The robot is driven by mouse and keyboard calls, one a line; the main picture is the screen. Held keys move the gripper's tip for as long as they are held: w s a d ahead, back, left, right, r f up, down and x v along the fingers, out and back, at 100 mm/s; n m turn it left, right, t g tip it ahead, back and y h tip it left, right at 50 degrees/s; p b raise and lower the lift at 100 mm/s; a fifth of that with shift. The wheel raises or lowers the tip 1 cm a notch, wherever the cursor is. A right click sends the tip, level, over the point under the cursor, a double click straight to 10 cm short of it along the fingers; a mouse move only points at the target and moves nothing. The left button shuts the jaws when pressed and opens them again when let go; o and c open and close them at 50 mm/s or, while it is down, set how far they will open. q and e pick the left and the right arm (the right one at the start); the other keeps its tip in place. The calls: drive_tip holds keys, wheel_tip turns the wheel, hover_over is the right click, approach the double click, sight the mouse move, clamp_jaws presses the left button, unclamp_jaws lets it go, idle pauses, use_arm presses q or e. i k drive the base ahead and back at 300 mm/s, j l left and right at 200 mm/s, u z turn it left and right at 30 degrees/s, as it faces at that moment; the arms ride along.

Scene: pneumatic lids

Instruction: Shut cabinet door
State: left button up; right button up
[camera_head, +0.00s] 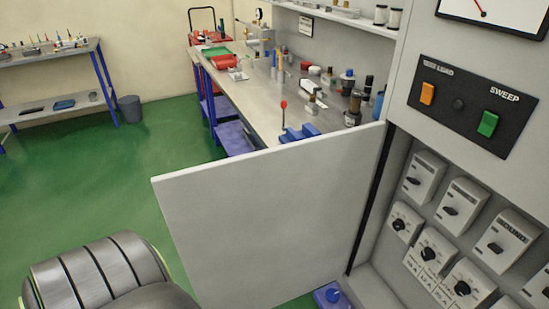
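The cabinet door (265,215) is a plain light grey panel, standing wide open. Its right edge meets the grey cabinet (400,95) along a dark vertical gap, and its free edge is at the left. The open cabinet shows several white switch boxes and black dials (430,252) inside. The door's lower edge runs partly out of the picture. Neither of my grippers is in view. A ribbed metal part at the bottom left looks like my own arm, apart from the door.
A control panel (470,106) with orange and green switches is above the opening. A blue object (332,295) lies low by the hinge side. A cluttered workbench (255,100) stands behind the door. Green floor (110,180) is clear to the left.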

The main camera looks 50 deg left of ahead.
sight(269, 228)
drive_tip(key=k+z, duration=0.4)
drive_tip(key=k+l+z, duration=0.25)
drive_tip(key=k+z, duration=0.15)
drive_tip(key=j+z, duration=0.1)
drive_tip(key=j, duration=0.45)
drive_tip(key=k+j+z, duration=0.15)
drive_tip(key=j, duration=0.4)
drive_tip(key=j+z, duration=0.1)
drive_tip(key=j, duration=0.45)
drive_tip(key=k+j, duration=0.1)
drive_tip(key=j, duration=0.35)
drive_tip(key=k+j, duration=0.1)
drive_tip(key=j, duration=0.8)
drive_tip(key=k+j, duration=0.15)
drive_tip(key=j, duration=0.3)
drive_tip(key=k+j, duration=0.1)
drive_tip(key=j, duration=0.4)
drive_tip(key=k+j, duration=0.35)
drive_tip(key=j+z, duration=0.05)
